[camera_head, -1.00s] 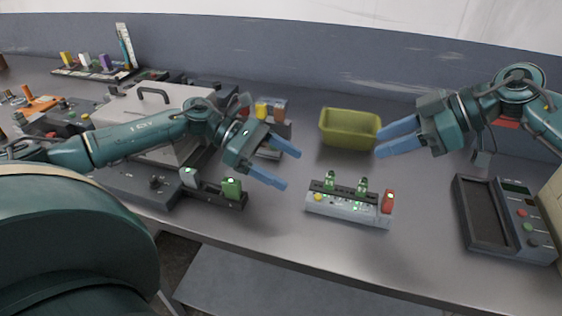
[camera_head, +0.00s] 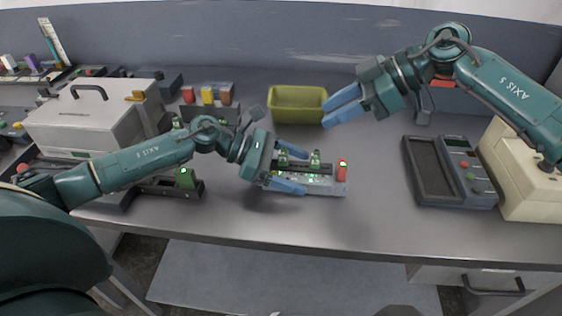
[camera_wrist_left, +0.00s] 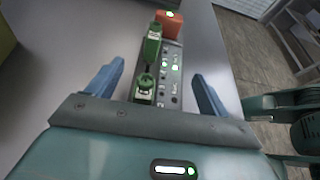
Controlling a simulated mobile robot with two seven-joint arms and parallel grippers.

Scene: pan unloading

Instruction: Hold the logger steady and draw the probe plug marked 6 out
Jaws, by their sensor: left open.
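The logger (camera_head: 325,187) is a grey box with small green lights on the bench, with a red block (camera_head: 342,169) at its right end. Two green probe plugs (camera_head: 315,160) stand upright in it; I cannot read any number on them. My left gripper (camera_head: 303,172) is open, its fingers on either side of the logger's left end. In the left wrist view the nearer green plug (camera_wrist_left: 144,90) and the logger (camera_wrist_left: 172,75) show between the spread fingers, apart from both. My right gripper (camera_head: 327,112) is open and empty, above the bench behind the logger.
A yellow-green bin (camera_head: 298,108) stands behind the logger. A dark-trayed device (camera_head: 440,172) is to the right. A black holder with a green plug (camera_head: 187,180) lies left, under my left arm. The bench in front of the logger is clear.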

